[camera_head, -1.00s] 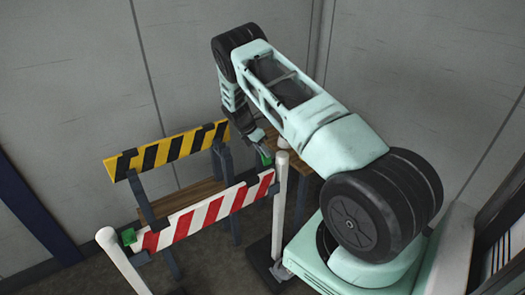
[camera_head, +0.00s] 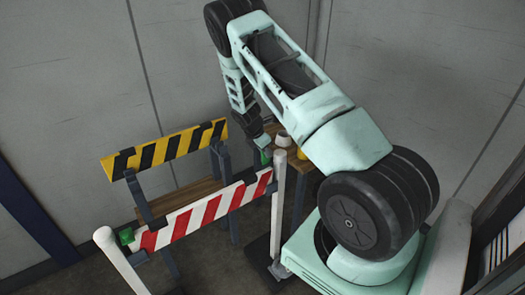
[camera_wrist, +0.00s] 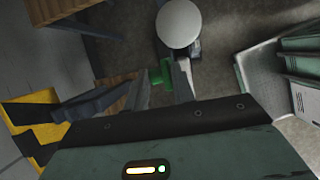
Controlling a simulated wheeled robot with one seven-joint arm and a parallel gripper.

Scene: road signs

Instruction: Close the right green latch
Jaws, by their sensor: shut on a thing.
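The right green latch (camera_head: 265,157) is at the right end of the red-and-white striped board (camera_head: 204,214), beside the right white post (camera_head: 279,190). In the wrist view the green latch (camera_wrist: 160,74) sits between the two fingers of my gripper (camera_wrist: 162,84), just below the round white post top (camera_wrist: 179,24). My gripper (camera_head: 263,150) reaches down from above and is shut on the latch. The fingers hide part of it, and its exact angle is hard to tell. The left green latch (camera_head: 127,236) is at the board's other end, by the left white post (camera_head: 116,256).
A yellow-and-black striped barrier (camera_head: 165,150) stands behind the board, with a wooden plank (camera_head: 190,198) between. Grey walls close off the back corner.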

